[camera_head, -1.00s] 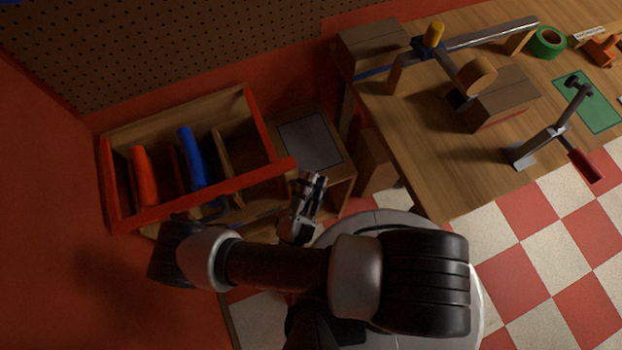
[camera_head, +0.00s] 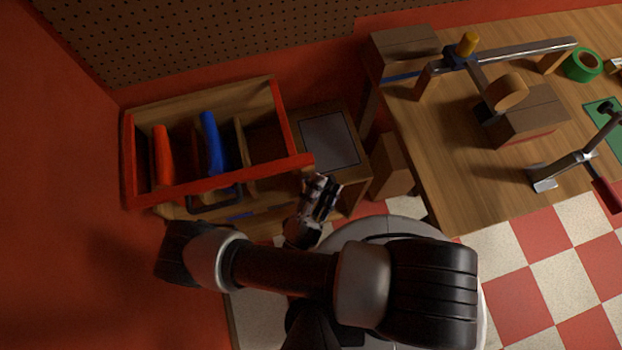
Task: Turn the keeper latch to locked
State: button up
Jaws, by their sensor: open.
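I cannot pick out the keeper latch with certainty. My gripper (camera_head: 322,187) is open and looks empty. It is beside the right end of the red-edged tray, near a low wooden cabinet with a grey panel (camera_head: 330,140) on top, and well away from the bench. My own arm hides part of the area below it.
The red-edged tray (camera_head: 240,183) holds a red and a blue roll-like thing. The wooden bench (camera_head: 455,185) bears brown boxes (camera_head: 530,115), a green tape ring (camera_head: 583,65) and a red-handled clamp (camera_head: 605,193). Checkered floor (camera_head: 535,245) lies open at the lower right.

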jog(key=v, duration=1)
